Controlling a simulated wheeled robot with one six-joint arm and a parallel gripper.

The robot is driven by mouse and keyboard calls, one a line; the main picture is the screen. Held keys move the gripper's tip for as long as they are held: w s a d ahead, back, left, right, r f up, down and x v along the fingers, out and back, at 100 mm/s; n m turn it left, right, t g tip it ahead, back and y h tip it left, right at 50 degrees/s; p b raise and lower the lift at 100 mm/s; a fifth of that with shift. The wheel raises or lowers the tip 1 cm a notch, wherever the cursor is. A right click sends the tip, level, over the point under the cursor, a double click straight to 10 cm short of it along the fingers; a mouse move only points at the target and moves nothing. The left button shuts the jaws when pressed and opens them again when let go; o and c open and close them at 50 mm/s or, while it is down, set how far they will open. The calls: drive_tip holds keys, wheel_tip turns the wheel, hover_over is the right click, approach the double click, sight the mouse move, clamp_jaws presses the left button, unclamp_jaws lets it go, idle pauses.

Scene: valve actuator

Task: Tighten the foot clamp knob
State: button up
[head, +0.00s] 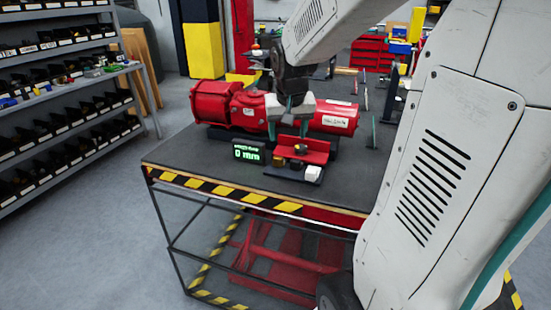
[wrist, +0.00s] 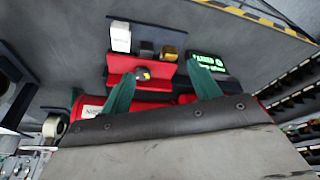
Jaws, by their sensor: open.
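A small dark knob with a yellow mark (wrist: 142,74) sits on a red bracket (wrist: 122,63) in the wrist view. The knob (head: 300,149) and bracket (head: 318,151) also show in the head view, in front of the red valve actuator (head: 210,103). My gripper (head: 288,132) points down over the actuator's front side, close to the bracket. In the wrist view its two green fingers (wrist: 161,70) are spread and empty. The knob shows between them, nearer the left finger; contact is not visible. A brass knob (wrist: 169,53) stands beside the bracket.
A white block (head: 313,174) lies in front of the bracket. The dark table (head: 190,150) has a striped front edge and bare space at left. Shelves with bins (head: 60,85) stand far left.

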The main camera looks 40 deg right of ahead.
drive_tip(key=s+a+r+n+g+y, duration=0.1)
drive_tip(key=s+a+r+n, duration=0.1)
drive_tip(key=s+a, duration=0.9)
drive_tip(key=shift+a+r+n, duration=0.2)
drive_tip(key=shift+a+n, duration=0.7)
drive_tip(key=shift+a, duration=0.35)
drive_tip(key=shift+s, duration=0.1)
